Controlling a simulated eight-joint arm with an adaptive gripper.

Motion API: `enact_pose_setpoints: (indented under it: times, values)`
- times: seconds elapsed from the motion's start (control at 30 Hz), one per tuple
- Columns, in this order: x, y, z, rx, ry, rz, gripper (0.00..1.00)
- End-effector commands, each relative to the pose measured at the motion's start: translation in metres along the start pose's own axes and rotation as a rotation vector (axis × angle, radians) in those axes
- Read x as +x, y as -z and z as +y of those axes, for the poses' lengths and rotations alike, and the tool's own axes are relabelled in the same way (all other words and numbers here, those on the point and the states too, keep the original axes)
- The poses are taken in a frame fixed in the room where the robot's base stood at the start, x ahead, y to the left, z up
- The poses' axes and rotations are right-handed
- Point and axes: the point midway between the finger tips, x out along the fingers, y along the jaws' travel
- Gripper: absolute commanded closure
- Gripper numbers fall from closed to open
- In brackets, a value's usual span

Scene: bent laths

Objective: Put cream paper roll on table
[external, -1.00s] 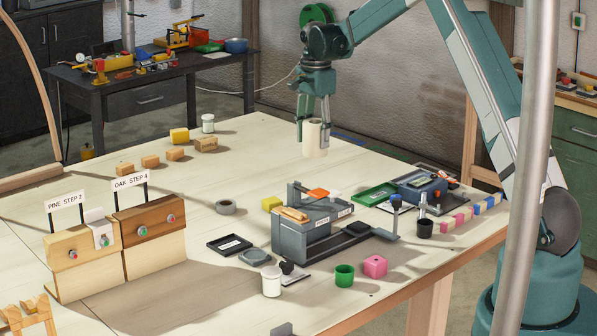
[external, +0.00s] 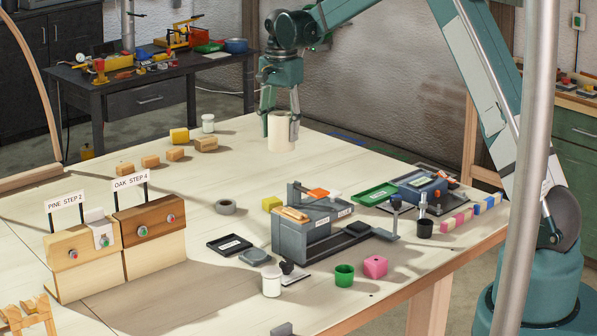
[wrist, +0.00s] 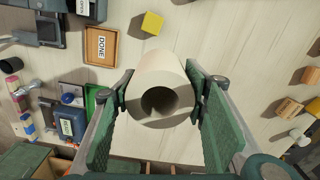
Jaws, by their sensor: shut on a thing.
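The cream paper roll (external: 281,132) is held upright by my gripper (external: 281,116) over the far part of the table (external: 250,165). In the wrist view the roll (wrist: 160,82) sits between both fingers of my gripper (wrist: 160,95), with its hollow end facing the camera. The fingers touch it on both sides. In the external view the roll's lower end is near the tabletop, and I cannot tell whether it touches.
Yellow (external: 180,135) and wooden blocks (external: 206,144) and a white jar (external: 208,123) stand left of the roll.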

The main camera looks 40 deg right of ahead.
Motion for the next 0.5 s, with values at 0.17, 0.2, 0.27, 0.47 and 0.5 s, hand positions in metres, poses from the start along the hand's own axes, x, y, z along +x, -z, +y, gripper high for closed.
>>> enact_pose_setpoints:
  times: [0.17,0.2,0.27,0.47,0.5]
  values:
    - [-0.001,-0.065,-0.001,-0.125,0.0,0.0,0.7]
    - [-0.002,-0.078,-0.001,-0.151,0.0,0.0,0.7]
    - [-0.002,-0.099,0.0,-0.194,0.0,0.0,0.7]
    - [-0.002,-0.165,0.008,-0.331,0.0,0.0,0.7]
    - [-0.002,-0.178,0.01,-0.358,0.0,0.0,0.7]
